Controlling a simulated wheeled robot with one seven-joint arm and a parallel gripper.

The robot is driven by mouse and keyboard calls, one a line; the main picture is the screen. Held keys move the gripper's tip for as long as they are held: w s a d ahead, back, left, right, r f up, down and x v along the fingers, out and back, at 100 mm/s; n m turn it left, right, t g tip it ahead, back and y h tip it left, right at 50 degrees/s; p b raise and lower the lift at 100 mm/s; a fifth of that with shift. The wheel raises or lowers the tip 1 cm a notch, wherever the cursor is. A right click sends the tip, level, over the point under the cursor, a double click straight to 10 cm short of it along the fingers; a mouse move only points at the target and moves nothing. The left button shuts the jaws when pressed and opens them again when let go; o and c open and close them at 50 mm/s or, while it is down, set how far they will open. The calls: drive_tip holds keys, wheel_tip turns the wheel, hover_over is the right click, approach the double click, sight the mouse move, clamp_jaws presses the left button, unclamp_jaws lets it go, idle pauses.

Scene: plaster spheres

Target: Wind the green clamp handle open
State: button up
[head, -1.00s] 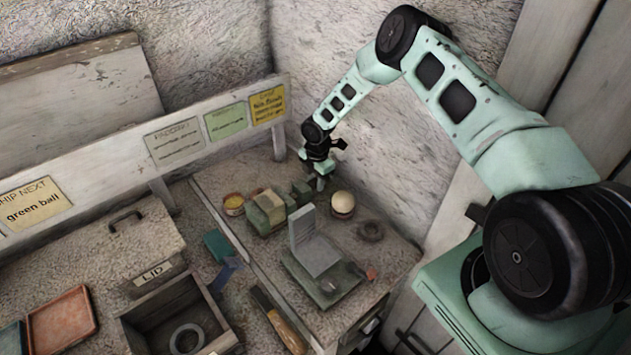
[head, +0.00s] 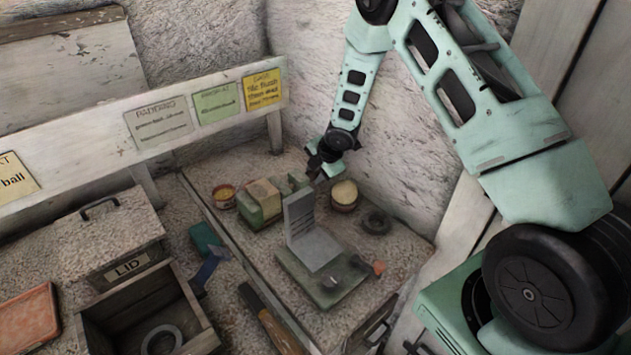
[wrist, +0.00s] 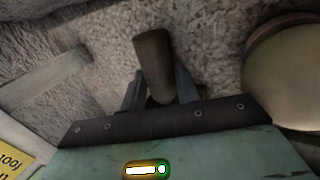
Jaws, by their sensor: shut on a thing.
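The green clamp (head: 270,211) stands at the back of the right-hand bench, with a pale block (head: 262,192) between its jaws. Its handle end lies at the right, mostly hidden by my gripper (head: 315,172) in the head view. In the wrist view, the two fingers of my gripper (wrist: 160,90) are on either side of a brown handle grip (wrist: 154,58) and shut on it. The grip's far end sticks out beyond the fingers.
A cream ball in a tin (head: 344,194) stands close to the right of my gripper and shows large in the wrist view (wrist: 290,78). A dark ring (head: 376,222) and a grey upright plate (head: 300,218) are nearer. The rough wall is close behind.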

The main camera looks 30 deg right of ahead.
drive_tip(key=shift+b, duration=0.4)
drive_tip(key=o, duration=1)
drive_tip(key=p+v, duration=0.1)
drive_tip(key=v, duration=1)
drive_tip(key=p+v, duration=0.1)
drive_tip(key=v, duration=0.5)
drive_tip(key=shift+s+d+p, duration=0.15)
drive_tip(key=shift+s+p, duration=0.2)
drive_tip(key=shift+s, duration=0.05)
